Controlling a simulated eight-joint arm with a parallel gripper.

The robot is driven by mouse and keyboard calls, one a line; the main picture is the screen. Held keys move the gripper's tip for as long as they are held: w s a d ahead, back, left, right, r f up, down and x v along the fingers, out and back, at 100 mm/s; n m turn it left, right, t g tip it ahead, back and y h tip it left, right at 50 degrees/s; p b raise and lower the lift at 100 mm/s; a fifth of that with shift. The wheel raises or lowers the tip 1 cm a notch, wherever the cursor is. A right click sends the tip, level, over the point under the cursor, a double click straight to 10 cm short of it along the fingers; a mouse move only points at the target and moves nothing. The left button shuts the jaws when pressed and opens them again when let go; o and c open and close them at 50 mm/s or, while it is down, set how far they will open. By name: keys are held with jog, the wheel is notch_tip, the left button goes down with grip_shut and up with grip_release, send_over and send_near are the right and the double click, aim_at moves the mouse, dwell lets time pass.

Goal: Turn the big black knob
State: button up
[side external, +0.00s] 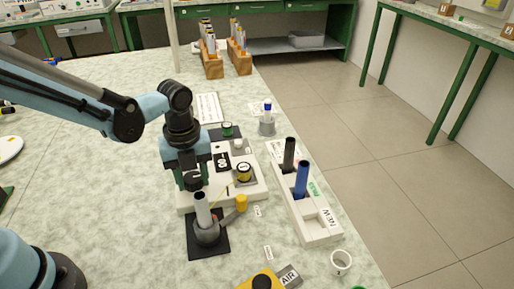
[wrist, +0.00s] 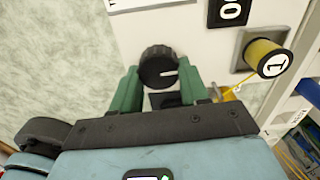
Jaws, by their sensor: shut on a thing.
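The big black knob (wrist: 157,67) stands on a white panel (wrist: 205,45) in the wrist view. Its white pointer mark points to the right. My gripper (wrist: 158,82) has its green fingers on either side of the knob and is shut on it. In the side view my gripper (side external: 192,172) reaches down onto the knob (side external: 193,182) at the left part of the white unit, and partly hides it.
A yellow part marked 1 (wrist: 268,58) and a black display (wrist: 233,11) sit right of the knob. A white tray (side external: 318,232) holds a black and a blue rod at right.

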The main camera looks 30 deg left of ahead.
jog(key=n, duration=0.3)
jog(key=shift+n, duration=0.4)
jog(key=n, duration=0.3)
jog(key=shift+w+n, duration=0.15)
jog(key=shift+n, duration=0.25)
jog(key=n, duration=0.7)
jog(key=shift+w, duration=0.15)
jog(key=n, duration=0.3)
jog(key=shift+w+n, duration=0.1)
jog(key=shift+n, duration=0.3)
jog(key=n, duration=0.3)
jog(key=shift+a+n, duration=0.15)
jog(key=shift+n, duration=0.15)
jog(key=n, duration=0.3)
jog(key=shift+a+n, duration=0.15)
jog(key=shift+n, duration=1.95)
